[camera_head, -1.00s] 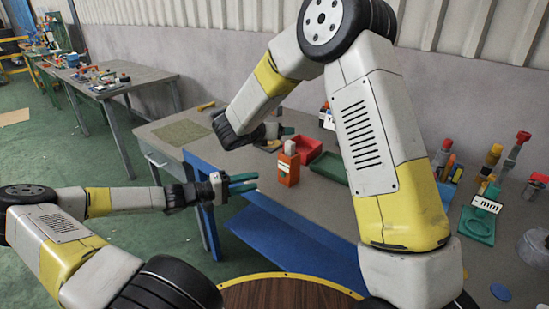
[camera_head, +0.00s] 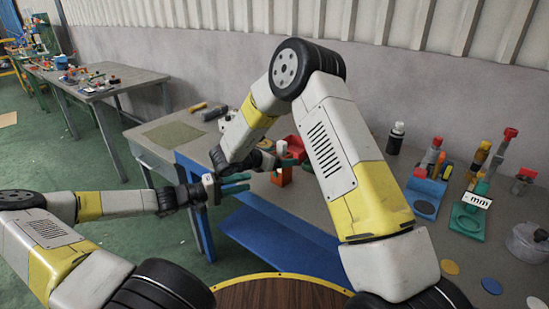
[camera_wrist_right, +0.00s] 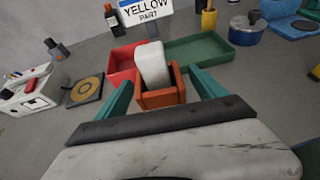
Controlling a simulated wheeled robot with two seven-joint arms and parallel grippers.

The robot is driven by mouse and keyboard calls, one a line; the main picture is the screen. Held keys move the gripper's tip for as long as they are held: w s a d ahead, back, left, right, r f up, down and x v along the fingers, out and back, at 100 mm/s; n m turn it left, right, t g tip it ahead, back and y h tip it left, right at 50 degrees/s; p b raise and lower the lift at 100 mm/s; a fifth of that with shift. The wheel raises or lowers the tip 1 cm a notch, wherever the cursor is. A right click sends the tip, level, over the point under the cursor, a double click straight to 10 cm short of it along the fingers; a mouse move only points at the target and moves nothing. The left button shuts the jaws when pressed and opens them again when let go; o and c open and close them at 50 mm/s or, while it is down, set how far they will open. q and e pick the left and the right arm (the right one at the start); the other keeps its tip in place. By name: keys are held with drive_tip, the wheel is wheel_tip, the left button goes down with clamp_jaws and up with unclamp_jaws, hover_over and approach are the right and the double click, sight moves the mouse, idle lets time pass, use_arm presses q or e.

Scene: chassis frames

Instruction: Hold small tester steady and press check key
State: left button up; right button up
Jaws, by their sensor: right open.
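A small upright orange box with a white block standing out of its top is on the bench in the head view (camera_head: 283,177). It also shows in the right wrist view (camera_wrist_right: 161,97). I cannot tell whether this is the tester; no check key is legible on it. My right gripper (camera_head: 288,160) is open, its green fingers on either side of the orange box in the wrist view (camera_wrist_right: 161,92); contact cannot be made out. My left gripper (camera_head: 236,183) is open and empty, left of the box, in front of the bench edge.
A red tray (camera_wrist_right: 122,64) and a green tray (camera_wrist_right: 213,52) lie behind the box. A white device with a red part (camera_wrist_right: 30,92) and a dark square pad (camera_wrist_right: 85,90) are at left. Tools on stands (camera_head: 470,215) fill the bench's right.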

drive_tip(key=shift+w+d, duration=0.1)
drive_tip(key=shift+w, duration=0.1)
drive_tip(key=c, duration=1.7)
use_arm(q)
clamp_jaws()
idle(1.3)
